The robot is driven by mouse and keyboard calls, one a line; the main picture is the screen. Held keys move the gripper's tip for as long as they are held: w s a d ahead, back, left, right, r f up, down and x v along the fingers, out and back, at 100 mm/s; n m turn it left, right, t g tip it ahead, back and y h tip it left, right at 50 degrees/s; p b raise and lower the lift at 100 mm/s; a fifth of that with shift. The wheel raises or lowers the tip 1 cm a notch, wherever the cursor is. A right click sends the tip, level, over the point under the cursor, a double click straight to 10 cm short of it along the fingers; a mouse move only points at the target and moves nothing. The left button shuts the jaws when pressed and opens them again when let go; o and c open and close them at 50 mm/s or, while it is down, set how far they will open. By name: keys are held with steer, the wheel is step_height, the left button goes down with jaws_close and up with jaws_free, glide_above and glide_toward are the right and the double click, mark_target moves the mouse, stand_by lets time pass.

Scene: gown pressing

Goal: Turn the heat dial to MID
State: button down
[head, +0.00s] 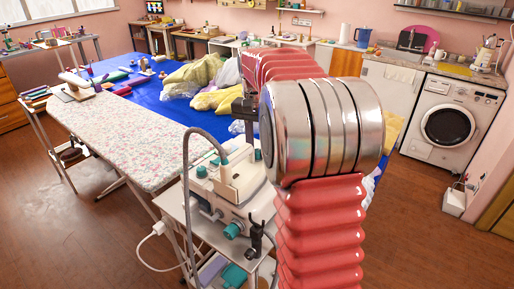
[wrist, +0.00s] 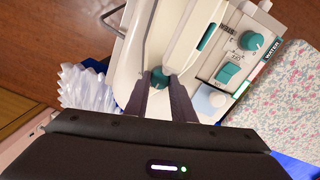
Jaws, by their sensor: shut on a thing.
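In the wrist view my gripper (wrist: 161,82) points down at a white appliance (wrist: 195,30). Its dark fingers are closed on the sides of a small round teal knob (wrist: 159,75) set in the white body. The fingers hide part of the knob, and I cannot read any mark or pointer on it. A larger teal dial (wrist: 251,41) with printed marks sits on the panel to the right, apart from my fingers. In the head view the white and teal appliance (head: 236,179) stands on a metal stand, and my arm hides the fingertips.
A teal rocker switch (wrist: 228,73) and a WATER label sit by the larger dial. A grey hose (head: 187,165) rises beside the appliance. A floral ironing board (head: 135,135) lies left, with an iron (head: 75,84) at its far end. Open floor lies at lower left.

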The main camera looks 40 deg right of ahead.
steer(key=c, duration=1.5)
jaws_free()
steer(key=shift+r, duration=0.1)
steer(key=r, duration=1.3)
steer(key=shift+w+a+r, duration=0.15)
steer(key=shift+w+r, duration=0.05)
steer(key=shift+r, duration=0.05)
